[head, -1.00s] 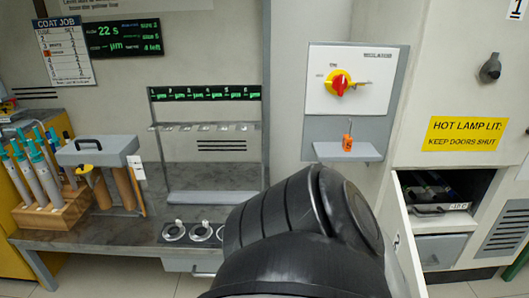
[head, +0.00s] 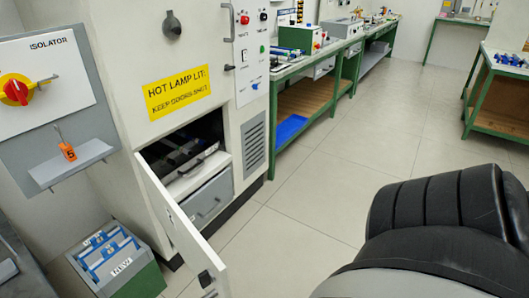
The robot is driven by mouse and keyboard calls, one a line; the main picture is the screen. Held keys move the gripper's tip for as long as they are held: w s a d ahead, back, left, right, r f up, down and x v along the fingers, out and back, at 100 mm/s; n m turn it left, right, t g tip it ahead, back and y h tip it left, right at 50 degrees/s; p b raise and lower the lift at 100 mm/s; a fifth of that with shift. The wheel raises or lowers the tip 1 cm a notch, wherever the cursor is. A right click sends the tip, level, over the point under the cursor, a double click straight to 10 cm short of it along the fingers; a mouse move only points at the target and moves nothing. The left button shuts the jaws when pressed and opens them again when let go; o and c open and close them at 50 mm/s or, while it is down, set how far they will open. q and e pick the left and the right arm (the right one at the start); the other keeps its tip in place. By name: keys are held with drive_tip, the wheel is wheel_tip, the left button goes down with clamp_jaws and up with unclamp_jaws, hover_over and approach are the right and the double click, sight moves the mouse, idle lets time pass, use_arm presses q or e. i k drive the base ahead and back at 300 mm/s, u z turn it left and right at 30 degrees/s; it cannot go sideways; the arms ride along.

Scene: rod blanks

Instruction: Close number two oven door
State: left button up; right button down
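A white oven door (head: 181,225) stands open in the head view, swung out from the lower front of the white oven cabinet (head: 110,60). A dark latch or handle shows near its free lower edge. Its number cannot be read from here. The opening (head: 184,145) behind it shows a dark interior with a drawer or tray front, and a grey drawer (head: 207,198) sits below. A large black part of my own arm fills the lower right, well apart from the door. Neither gripper's fingers show.
A yellow hot-lamp sign (head: 178,92) is on the cabinet. An isolator panel (head: 42,90) with a small shelf and orange tag is at left. A green box (head: 115,262) of blue-and-white items stands left of the door. Open floor (head: 300,215) lies to the right, with green benches (head: 318,95) beyond.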

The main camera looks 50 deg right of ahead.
sight(196, 252)
drive_tip(key=z, duration=0.9)
drive_tip(key=i, duration=0.5)
drive_tip(key=z, duration=0.05)
drive_tip(key=k, duration=0.5)
drive_tip(key=z, duration=1.3)
drive_tip(key=k, duration=1.15)
drive_tip(key=u, duration=0.95)
drive_tip(key=i, duration=0.5)
drive_tip(key=u, duration=0.1)
